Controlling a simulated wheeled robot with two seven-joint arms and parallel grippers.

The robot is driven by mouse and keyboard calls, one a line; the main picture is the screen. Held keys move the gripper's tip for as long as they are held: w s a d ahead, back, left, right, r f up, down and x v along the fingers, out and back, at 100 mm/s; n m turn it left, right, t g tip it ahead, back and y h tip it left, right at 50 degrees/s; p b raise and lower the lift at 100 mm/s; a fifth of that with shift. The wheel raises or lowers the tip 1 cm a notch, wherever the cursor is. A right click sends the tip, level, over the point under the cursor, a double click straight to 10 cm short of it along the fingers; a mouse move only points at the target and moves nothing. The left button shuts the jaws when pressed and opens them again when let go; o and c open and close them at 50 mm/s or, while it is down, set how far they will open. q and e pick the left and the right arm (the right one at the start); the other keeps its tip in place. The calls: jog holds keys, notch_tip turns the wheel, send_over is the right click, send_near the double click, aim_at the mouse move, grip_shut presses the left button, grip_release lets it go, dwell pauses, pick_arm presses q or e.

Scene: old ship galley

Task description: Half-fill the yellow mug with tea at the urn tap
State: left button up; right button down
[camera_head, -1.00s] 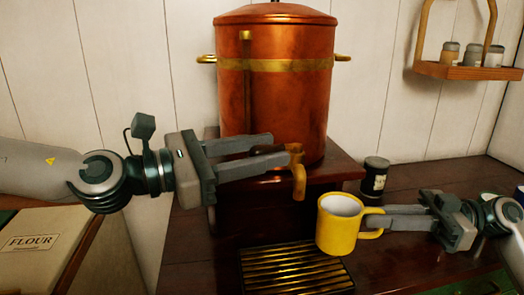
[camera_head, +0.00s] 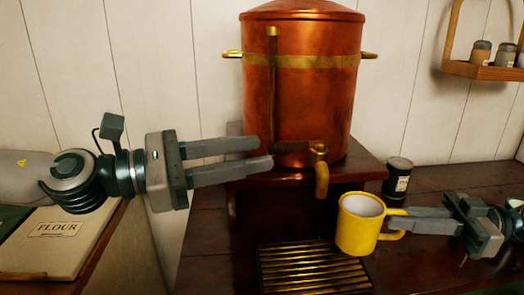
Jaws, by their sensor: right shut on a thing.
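The yellow mug (camera_head: 356,232) is upright, its handle to the right. My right gripper (camera_head: 398,222) is shut on its handle and holds it near the drip tray, to the right of the spout. The pale inside of the mug shows, with no tea visible in it. The copper urn (camera_head: 300,105) stands on a raised wooden stand. Its brass tap (camera_head: 321,172) points down at the lower front, and the spout is not over the mug's mouth. My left gripper (camera_head: 266,153) is open and empty, its fingertips left of the tap and apart from it.
A slatted drip tray (camera_head: 312,268) lies below the tap, left of the mug. A dark jar (camera_head: 397,176) stands behind my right gripper. A wall rack (camera_head: 482,70) with small jars hangs at upper right.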

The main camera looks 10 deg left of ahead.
pick_arm(q)
jog(key=shift+s+a, duration=0.2)
jog(key=shift+a, duration=0.05)
